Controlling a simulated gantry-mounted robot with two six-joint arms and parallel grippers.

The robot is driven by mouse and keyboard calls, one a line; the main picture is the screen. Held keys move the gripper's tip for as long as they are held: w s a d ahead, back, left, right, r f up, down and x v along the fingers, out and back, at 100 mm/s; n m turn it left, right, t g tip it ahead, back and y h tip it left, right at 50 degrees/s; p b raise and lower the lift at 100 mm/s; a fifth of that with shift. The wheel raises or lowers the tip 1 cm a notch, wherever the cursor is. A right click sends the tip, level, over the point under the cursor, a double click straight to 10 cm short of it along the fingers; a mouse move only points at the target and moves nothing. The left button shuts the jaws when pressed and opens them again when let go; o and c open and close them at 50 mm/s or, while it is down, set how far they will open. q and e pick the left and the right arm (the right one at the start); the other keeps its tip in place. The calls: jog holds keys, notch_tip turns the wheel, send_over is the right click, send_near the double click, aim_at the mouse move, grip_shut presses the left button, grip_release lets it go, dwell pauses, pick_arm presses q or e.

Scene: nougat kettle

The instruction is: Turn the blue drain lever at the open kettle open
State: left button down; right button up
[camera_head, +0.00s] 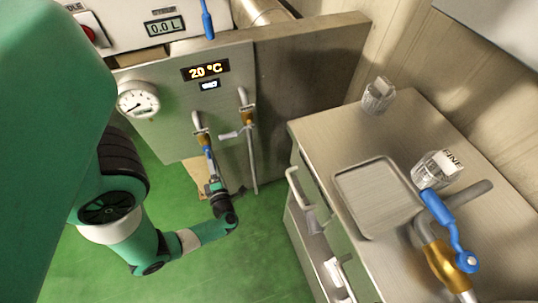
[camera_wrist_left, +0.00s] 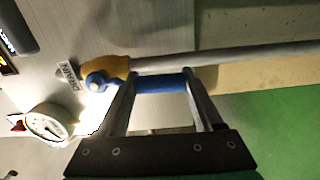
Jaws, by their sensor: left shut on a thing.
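The blue drain lever (camera_head: 208,154) hangs down from a brass-yellow valve (camera_head: 202,139) on the front panel. In the left wrist view, the blue lever (camera_wrist_left: 160,83) runs roughly parallel to the grey pipe (camera_wrist_left: 232,57), beside it. The DRAIN label (camera_wrist_left: 69,76) is next to the yellow valve body (camera_wrist_left: 112,67). My left gripper (camera_head: 211,178) reaches the lever from below. In the wrist view its two fingers (camera_wrist_left: 160,88) are at the lever, shut on its handle. The far fingertip parts are partly hidden by the lever. My right gripper is not in view.
A second valve (camera_head: 247,115) with a vertical pipe stands just right of the drain valve. A dial gauge (camera_head: 138,100) is on the left. A steel cabinet (camera_head: 315,135) stands at right with a tray (camera_head: 346,184) and another blue lever (camera_head: 437,208). Green floor is clear below.

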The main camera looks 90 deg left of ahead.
pick_arm(q)
jog(key=shift+w+n, duration=0.15)
jog(key=shift+n, duration=0.15)
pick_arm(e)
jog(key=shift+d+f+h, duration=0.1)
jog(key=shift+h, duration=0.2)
pick_arm(q)
jog(key=shift+c, duration=0.2)
grip_release()
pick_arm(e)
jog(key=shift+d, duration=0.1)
